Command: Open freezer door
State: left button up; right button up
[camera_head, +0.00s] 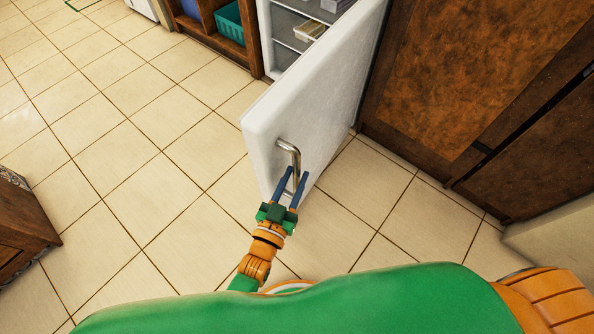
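The white freezer door (322,95) stands swung out from the white freezer cabinet, whose shelved inside (288,32) shows at the top. A curved metal handle (291,150) is on the door's outer face, near its free edge. My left gripper (296,171) is at the lower part of the handle. Its two blue fingers are spread, one on each side of the handle, with a gap wider than the bar. Whether either finger touches the handle, I cannot tell. My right gripper is not in view.
Brown wooden cabinet panels (455,75) stand to the right of the door. A wooden shelf unit with a teal basket (229,22) is left of the freezer. A wooden piece of furniture (22,228) is at the left edge. The tiled floor (125,150) left of the door is clear.

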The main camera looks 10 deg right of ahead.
pick_arm(q)
jog(key=p+v, duration=0.1)
jog(key=v, duration=0.4)
jog(key=shift+s+a, duration=0.1)
jog(key=shift+s, duration=0.15)
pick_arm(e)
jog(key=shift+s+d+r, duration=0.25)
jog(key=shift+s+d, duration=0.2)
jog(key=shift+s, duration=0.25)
